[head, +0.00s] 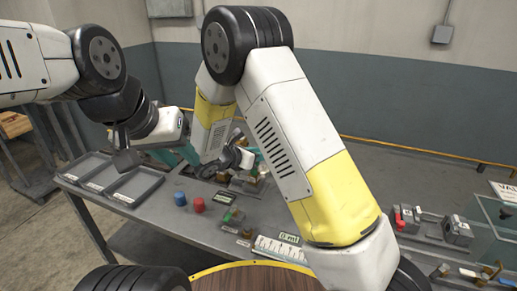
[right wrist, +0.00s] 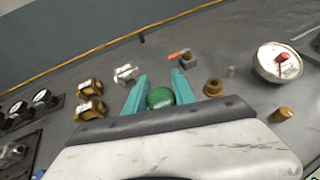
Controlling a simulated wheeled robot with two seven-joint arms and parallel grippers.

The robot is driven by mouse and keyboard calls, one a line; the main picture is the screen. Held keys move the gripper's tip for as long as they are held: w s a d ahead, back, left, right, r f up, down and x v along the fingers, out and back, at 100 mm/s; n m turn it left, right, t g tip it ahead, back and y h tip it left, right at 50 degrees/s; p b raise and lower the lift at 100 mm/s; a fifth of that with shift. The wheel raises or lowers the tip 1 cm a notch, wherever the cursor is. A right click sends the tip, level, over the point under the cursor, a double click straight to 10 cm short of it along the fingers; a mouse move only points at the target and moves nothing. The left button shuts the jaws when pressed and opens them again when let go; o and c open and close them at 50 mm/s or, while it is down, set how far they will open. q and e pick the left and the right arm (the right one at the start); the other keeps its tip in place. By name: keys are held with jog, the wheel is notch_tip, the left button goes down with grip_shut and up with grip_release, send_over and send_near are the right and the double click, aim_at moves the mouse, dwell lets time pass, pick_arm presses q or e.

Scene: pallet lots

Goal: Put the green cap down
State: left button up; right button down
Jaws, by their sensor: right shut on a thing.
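The green cap (right wrist: 160,98) sits between the two teal fingers of my right gripper (right wrist: 160,95) in the right wrist view. The right gripper is shut on it, with grey tabletop visible beyond the fingertips. The cap's underside is hidden, so I cannot tell whether it touches the table. In the head view my right arm covers most of that area. My left gripper (head: 180,153) is over the far left part of the table; its teal fingers look apart, with nothing visible between them.
Brass fittings (right wrist: 90,98), a brown nut (right wrist: 213,87) and a round white gauge (right wrist: 278,62) stand around the right gripper. Grey trays (head: 134,187), a blue cap (head: 180,198) and a red cap (head: 199,204) are on the table's left.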

jog(key=shift+s+f, duration=0.15)
jog(key=shift+f, duration=0.5)
jog(key=shift+f, duration=0.1)
jog(key=shift+f, duration=0.5)
jog(key=c, duration=1)
grip_release()
jog(key=shift+c, duration=0.2)
jog(key=shift+r, duration=0.15)
